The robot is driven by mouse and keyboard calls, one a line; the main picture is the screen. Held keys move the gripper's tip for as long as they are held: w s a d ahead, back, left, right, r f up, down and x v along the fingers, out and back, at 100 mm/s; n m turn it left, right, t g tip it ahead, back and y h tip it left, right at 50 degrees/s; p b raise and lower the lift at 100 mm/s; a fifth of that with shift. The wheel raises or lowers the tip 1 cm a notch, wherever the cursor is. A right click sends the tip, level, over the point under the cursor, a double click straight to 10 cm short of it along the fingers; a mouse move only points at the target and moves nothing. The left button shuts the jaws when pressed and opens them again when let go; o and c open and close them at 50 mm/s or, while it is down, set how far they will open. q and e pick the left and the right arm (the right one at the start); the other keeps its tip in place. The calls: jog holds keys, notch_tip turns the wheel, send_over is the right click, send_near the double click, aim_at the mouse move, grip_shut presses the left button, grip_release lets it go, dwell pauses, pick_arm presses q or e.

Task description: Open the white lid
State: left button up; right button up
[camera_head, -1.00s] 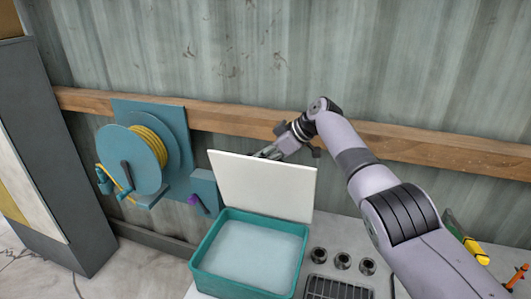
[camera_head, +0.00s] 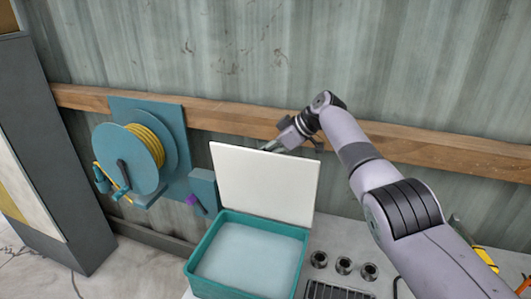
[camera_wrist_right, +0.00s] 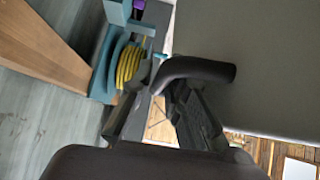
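The white lid (camera_head: 268,184) stands up steeply from the back rim of a teal box (camera_head: 196,265), so the box is open at the top. In the wrist view, the lid's shaded outer face (camera_wrist_right: 265,75) fills the right side. My right gripper's fingers (camera_wrist_right: 155,92) come together there, next to a dark curved bar (camera_wrist_right: 205,68) in front of the lid. I cannot tell whether they grip the bar. My left gripper is not in view.
A teal hose reel (camera_head: 130,160) with yellow hose is on the wall at left. A wooden rail (camera_head: 420,147) runs along the wall behind my right arm. Several dark round fittings (camera_head: 343,265) and a black grate (camera_head: 330,291) are right of the box.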

jog(key=shift+s+d+r, duration=0.1)
jog(key=shift+d+r, duration=0.15)
jog(key=shift+r, duration=0.15)
jog(key=v, duration=1.1)
jog(key=shift+f, duration=0.1)
